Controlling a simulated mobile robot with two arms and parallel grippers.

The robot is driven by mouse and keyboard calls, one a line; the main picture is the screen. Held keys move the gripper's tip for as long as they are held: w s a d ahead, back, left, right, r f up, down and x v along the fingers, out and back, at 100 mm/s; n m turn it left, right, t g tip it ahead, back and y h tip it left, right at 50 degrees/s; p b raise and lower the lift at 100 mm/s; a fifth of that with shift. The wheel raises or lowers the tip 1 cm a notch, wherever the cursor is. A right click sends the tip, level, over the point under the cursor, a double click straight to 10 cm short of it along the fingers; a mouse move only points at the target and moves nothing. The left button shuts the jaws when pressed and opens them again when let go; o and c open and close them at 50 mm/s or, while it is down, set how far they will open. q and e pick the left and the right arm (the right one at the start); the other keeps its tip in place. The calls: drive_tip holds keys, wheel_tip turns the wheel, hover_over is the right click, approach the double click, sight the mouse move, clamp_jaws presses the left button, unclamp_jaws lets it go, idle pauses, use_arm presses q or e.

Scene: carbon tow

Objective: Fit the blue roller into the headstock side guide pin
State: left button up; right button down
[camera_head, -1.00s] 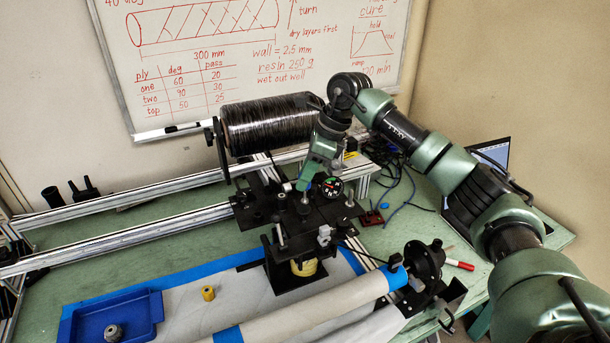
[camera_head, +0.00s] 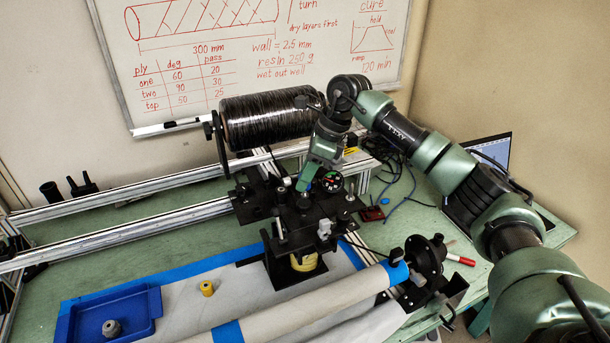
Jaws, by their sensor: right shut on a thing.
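My right gripper (camera_head: 304,190) points down over the black carriage (camera_head: 292,215) in the middle of the rig. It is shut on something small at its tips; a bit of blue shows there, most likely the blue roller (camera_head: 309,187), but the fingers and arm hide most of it. Short upright pins and fittings stand on the carriage. A pale one (camera_head: 324,230) is at its front right. I cannot tell which is the headstock side guide pin, or whether the roller touches one. A yellow roller (camera_head: 207,288) stands on the white sheet. My left gripper is out of view.
A blue tray (camera_head: 140,302) holds a grey roller (camera_head: 112,328). A black tow spool (camera_head: 267,118) is behind the carriage. A white mandrel (camera_head: 320,312) runs across the front to a black headstock-like mount (camera_head: 427,258).

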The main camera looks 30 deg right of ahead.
drive_tip(key=shift+s+f+b, duration=0.1)
drive_tip(key=shift+f+b, duration=0.55)
drive_tip(key=shift+f, duration=0.55)
drive_tip(key=c, duration=1.1)
unclamp_jaws()
drive_tip(key=shift+d+r, duration=0.2)
drive_tip(key=shift+r, duration=0.25)
drive_tip(key=b+v, duration=0.1)
drive_tip(key=v, duration=0.5)
drive_tip(key=shift+r+b, duration=0.4)
drive_tip(key=shift+r, duration=0.05)
